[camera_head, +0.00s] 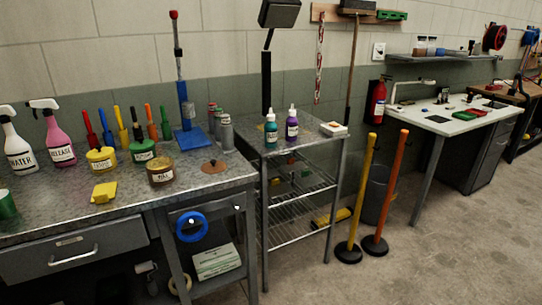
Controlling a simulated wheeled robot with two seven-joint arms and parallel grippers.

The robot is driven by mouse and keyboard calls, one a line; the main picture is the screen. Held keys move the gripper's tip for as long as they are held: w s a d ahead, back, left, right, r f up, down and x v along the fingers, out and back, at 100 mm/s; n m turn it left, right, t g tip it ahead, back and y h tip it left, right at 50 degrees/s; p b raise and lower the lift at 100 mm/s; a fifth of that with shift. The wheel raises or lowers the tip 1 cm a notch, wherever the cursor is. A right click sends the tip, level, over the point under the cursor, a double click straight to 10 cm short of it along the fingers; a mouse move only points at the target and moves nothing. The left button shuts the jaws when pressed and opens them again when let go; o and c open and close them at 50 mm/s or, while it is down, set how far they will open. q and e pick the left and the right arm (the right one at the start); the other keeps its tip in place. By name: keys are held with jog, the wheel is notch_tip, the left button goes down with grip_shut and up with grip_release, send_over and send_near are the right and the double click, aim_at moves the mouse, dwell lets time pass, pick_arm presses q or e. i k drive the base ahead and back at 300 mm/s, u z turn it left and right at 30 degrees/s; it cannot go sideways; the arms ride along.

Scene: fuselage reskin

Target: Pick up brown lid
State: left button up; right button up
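The brown lid (214,166) lies flat on the metal workbench (110,205), near its right end. It is a thin round disc with a small knob on top. An open jar with brown contents (161,175) stands to its left, its label only partly readable. Grey spray cans (226,134) stand just behind the lid. Nothing covers the lid. Neither of my grippers is in view.
A green jar (143,151), a yellow jar (101,160) and a yellow piece (104,192) share the bench. Spray bottles (60,140) stand left. A wire-shelf cart (300,155) adjoins the bench on the right. Bare bench lies in front of the lid.

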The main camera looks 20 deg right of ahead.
aim_at(212, 167)
jog(key=z, duration=0.2)
jog(key=i, duration=0.95)
jog(key=u, duration=0.3)
